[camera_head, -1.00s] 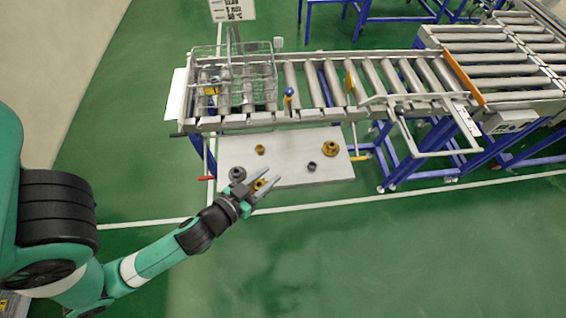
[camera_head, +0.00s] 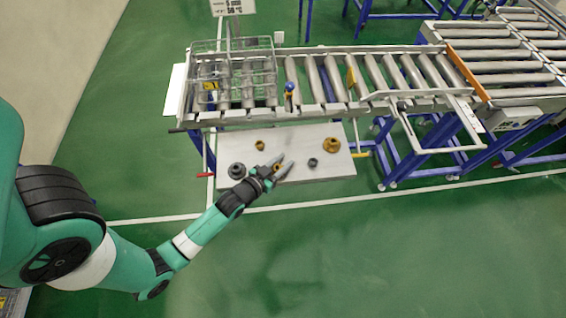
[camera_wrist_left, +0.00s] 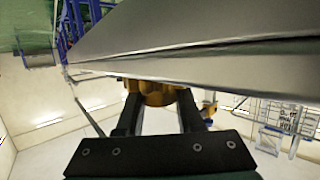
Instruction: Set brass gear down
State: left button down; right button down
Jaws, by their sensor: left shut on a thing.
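My left gripper (camera_head: 281,168) is over the front part of the white board (camera_head: 215,150), between a dark gear on its left and a small grey ring on its right. It is shut on a small brass gear (camera_head: 276,166). In the left wrist view the brass gear (camera_wrist_left: 158,95) sits between the two dark fingers, partly hidden behind a large grey slanting surface. I cannot tell whether the gear touches the board. My right gripper is not in view.
On the board stand the dark gear (camera_head: 237,170), a small brass part (camera_head: 260,145), a larger brass flanged gear (camera_head: 332,145) and the grey ring (camera_head: 313,162). Behind is a roller conveyor (camera_head: 330,80) with a wire basket (camera_head: 235,75). Green floor lies in front.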

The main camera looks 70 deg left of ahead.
pick_arm(q)
jog(key=shift+w+r, duration=0.1)
jog(key=shift+r, duration=0.05)
jog(key=shift+f, duration=0.2)
jog(key=c, duration=0.5)
grip_release()
jog(key=shift+c, duration=0.2)
jog(key=shift+r, duration=0.3)
jog(key=v, duration=1.2)
jog(key=shift+f, duration=0.15)
